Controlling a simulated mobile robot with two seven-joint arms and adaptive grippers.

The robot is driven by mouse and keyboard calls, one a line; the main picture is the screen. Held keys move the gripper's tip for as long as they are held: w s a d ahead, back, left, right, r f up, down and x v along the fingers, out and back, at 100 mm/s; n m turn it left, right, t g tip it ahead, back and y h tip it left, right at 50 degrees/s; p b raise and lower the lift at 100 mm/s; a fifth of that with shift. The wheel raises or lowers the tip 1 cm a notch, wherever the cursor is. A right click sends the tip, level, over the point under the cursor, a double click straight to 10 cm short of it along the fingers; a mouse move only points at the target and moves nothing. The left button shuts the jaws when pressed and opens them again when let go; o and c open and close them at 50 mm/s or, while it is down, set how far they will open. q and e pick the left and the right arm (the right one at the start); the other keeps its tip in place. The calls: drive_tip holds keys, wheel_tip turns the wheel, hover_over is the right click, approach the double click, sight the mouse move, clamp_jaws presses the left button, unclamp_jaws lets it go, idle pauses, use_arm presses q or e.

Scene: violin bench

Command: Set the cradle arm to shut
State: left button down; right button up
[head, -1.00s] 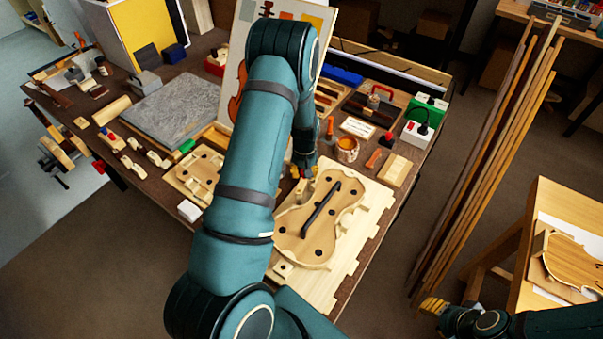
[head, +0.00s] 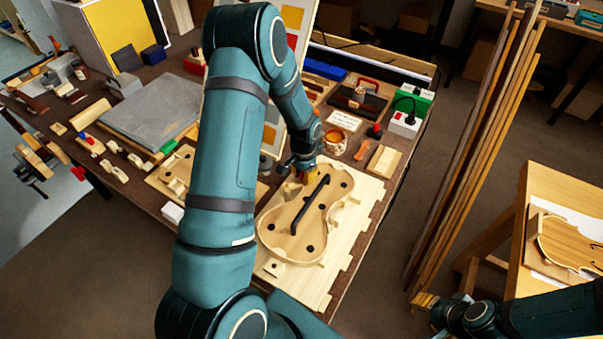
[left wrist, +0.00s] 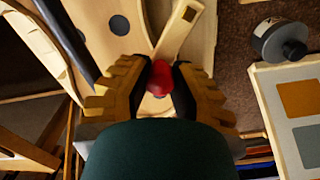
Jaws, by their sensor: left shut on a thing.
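The violin-shaped wooden cradle (head: 285,225) lies on the bench with a black bar (head: 310,204) across its hollow. My left gripper (head: 306,174) is low over the cradle's far end. In the left wrist view, my left gripper (left wrist: 160,84) is shut on a red knob (left wrist: 160,76) between its yellow ribbed fingers.
A tilted board stands behind my left arm. A cup (head: 335,141), an orange-handled tool (head: 362,149) and a wooden block (head: 383,162) lie beyond the cradle. A grey slab (head: 150,110) is at the left. Tall wooden strips (head: 475,150) stand right of the bench.

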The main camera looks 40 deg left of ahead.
use_arm(q)
drive_tip(key=shift+s+d+f+m, duration=0.25)
drive_tip(key=shift+s+m, duration=0.25)
drive_tip(key=shift+m, duration=0.4)
drive_tip(key=shift+r, duration=0.1)
drive_tip(key=c, duration=0.8)
unclamp_jaws()
drive_tip(key=shift+o, duration=0.2)
drive_tip(key=shift+w+r, duration=0.15)
drive_tip(key=shift+r, duration=3.9)
